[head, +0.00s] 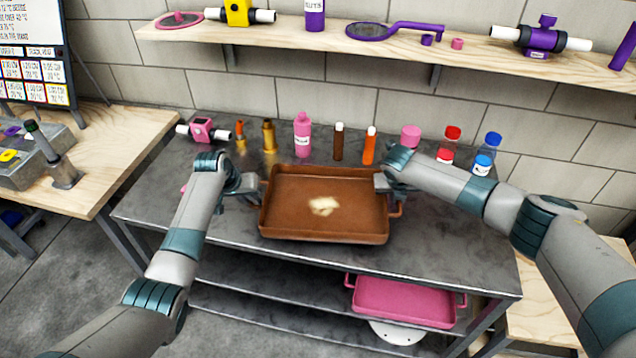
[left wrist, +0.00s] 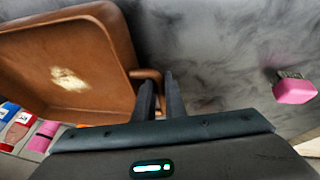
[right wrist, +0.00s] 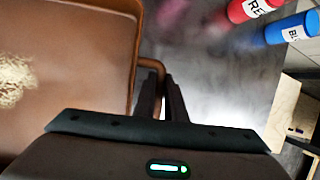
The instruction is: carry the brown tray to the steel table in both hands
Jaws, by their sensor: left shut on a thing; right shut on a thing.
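The brown tray (head: 285,200) is over the steel table (head: 225,225) in the head view, with a pale heap (head: 323,206) in it. It looks about level; I cannot tell whether it touches the tabletop. My left gripper (head: 257,192) is shut on the tray's left handle; the left wrist view shows its fingers (left wrist: 160,95) at the handle. My right gripper (head: 388,190) is shut on the right handle, also seen in the right wrist view (right wrist: 162,98). The right handle (head: 397,208) partly shows below that gripper.
Along the table's back edge stand a pink bottle (head: 303,138), a brown bottle (head: 339,142), an orange bottle (head: 369,147) and red-capped (head: 448,147) and blue-capped (head: 487,155) bottles. A pink tray (head: 405,300) lies on the lower shelf. A wall shelf (head: 400,48) runs above.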

